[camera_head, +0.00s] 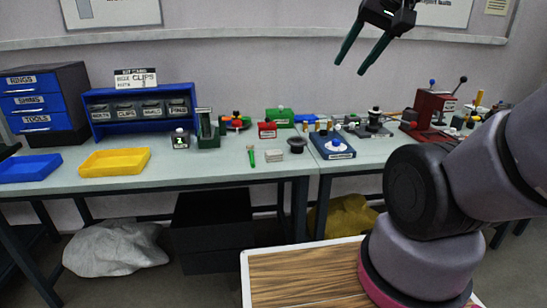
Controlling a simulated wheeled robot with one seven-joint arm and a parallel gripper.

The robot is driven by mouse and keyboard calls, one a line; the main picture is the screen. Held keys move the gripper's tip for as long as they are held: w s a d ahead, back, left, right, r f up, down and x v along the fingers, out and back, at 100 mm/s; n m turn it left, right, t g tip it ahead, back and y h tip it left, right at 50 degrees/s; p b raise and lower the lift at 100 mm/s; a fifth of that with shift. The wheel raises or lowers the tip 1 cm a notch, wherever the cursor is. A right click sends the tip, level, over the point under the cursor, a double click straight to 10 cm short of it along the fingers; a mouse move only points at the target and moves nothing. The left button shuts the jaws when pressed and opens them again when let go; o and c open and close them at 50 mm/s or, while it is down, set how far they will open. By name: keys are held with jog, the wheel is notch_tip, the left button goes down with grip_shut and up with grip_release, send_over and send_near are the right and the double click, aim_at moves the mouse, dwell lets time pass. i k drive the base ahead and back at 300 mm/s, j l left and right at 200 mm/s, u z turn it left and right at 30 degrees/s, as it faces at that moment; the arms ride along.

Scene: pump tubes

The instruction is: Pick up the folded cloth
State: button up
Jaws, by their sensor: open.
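A small pale grey, layered square (297,146), which looks like the folded cloth, lies on the workbench (215,172) near its front edge. It sits between a green-handled tool on its left and a dark round piece on its right. My gripper (350,67) is at the top of the picture, high in front of the wall, with its two dark green fingers spread apart and nothing between them. It is apart from the cloth, above it and to the right in the picture.
The green-handled tool (251,155) and dark round piece (298,133) flank the cloth closely. A blue tray (333,153) with fittings lies right. Yellow (114,162) and blue (28,168) bins stand left. A wooden-topped surface (300,279) is in front, beside my arm.

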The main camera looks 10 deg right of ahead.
aim_at(275, 155)
jog(key=i+j+z, duration=0.2)
jog(key=i, duration=0.15)
jog(key=i+z, duration=0.15)
jog(key=i, duration=0.25)
jog(key=i+j+z, duration=0.2)
jog(key=i+j, duration=0.05)
jog(key=i, duration=0.1)
